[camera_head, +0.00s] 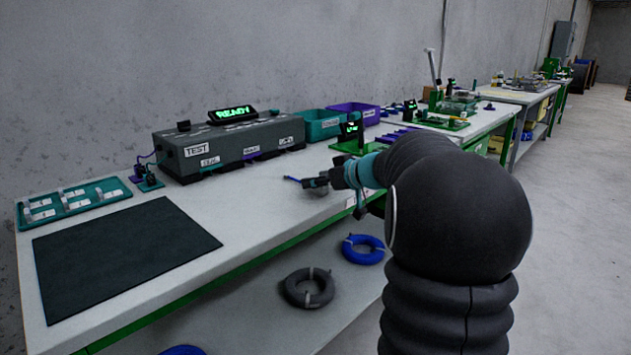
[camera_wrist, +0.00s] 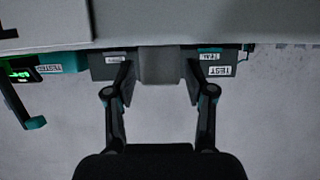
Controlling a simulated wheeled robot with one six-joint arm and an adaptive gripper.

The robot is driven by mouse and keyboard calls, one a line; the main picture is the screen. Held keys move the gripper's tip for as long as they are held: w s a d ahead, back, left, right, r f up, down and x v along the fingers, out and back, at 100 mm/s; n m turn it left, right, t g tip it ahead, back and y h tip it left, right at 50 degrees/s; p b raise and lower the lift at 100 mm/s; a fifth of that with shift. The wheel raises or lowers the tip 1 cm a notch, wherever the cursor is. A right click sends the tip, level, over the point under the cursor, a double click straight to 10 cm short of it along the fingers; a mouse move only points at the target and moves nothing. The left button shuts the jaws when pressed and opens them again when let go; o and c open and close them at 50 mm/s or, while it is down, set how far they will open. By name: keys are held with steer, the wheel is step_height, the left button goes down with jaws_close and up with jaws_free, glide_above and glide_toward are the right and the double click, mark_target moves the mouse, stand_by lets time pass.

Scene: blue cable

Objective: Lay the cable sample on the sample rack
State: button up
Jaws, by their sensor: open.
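My gripper (camera_head: 313,183) is over the white bench, in front of the test box; its fingers are spread in the wrist view (camera_wrist: 159,78) with nothing clearly held between them. A short blue piece (camera_head: 291,179), perhaps the cable sample, shows just left of the fingertips in the head view. I cannot tell whether it touches them or lies on the bench, and I cannot make it out in the wrist view. A teal tray (camera_head: 108,190) with several white labelled slots sits at the bench's left end; I cannot tell whether it is the sample rack.
A grey test box (camera_head: 230,147) with a green READY display (camera_head: 231,114) stands behind the gripper. Teal (camera_head: 320,125) and purple (camera_head: 355,110) bins stand to its right. A dark mat (camera_head: 125,255) lies front left. Blue (camera_head: 363,249) and black (camera_head: 308,288) coils lie on the lower shelf.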

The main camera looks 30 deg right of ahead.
steer(key=p+v, duration=0.1)
steer(key=v, duration=0.9)
steer(key=shift+s+r, duration=0.15)
steer(key=shift+s, duration=0.2)
steer(key=s+a+r+m+t+h, duration=0.3)
steer(key=a+r+m+h, duration=0.3)
steer(key=h, duration=0.3)
steer(key=s+a+f+n+g+y, duration=0.1)
steer(key=s+a+f+g+y, duration=0.1)
steer(key=s+a+f+g, duration=0.3)
steer(key=s+a+f+n+g+y, duration=0.1)
steer(key=s+a+f+g, duration=0.4)
steer(key=s+a+f, duration=0.7)
steer(key=s+f+y, duration=0.1)
steer(key=s+f, duration=0.1)
steer(key=s, duration=0.5)
steer(key=shift+s+f, duration=0.15)
steer(key=shift+f, duration=0.2)
steer(key=shift+o, duration=0.2)
steer(key=shift+d, duration=0.1)
